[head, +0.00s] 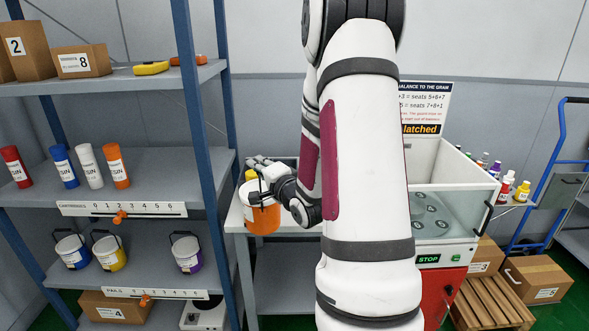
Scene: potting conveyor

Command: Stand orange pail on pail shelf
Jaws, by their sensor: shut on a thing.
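The orange pail (261,218), white above with orange at the bottom, is upright in my gripper (262,188). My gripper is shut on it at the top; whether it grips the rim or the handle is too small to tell. The pail is right of the blue rack post, in front of the grey table. The pail shelf (150,281) is the lower rack level, marked with a PAILS number strip (155,294). On it stand a blue pail (72,251), a yellow pail (109,253) and a purple pail (187,254), with a gap between yellow and purple.
Blue rack posts (201,130) edge the shelves. The shelf above (200,177) holds several cartridges (89,166) and limits height over the pails. A grey table (290,226) stands right of the rack. A white machine (440,240) is right of my arm, which hides part of it.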

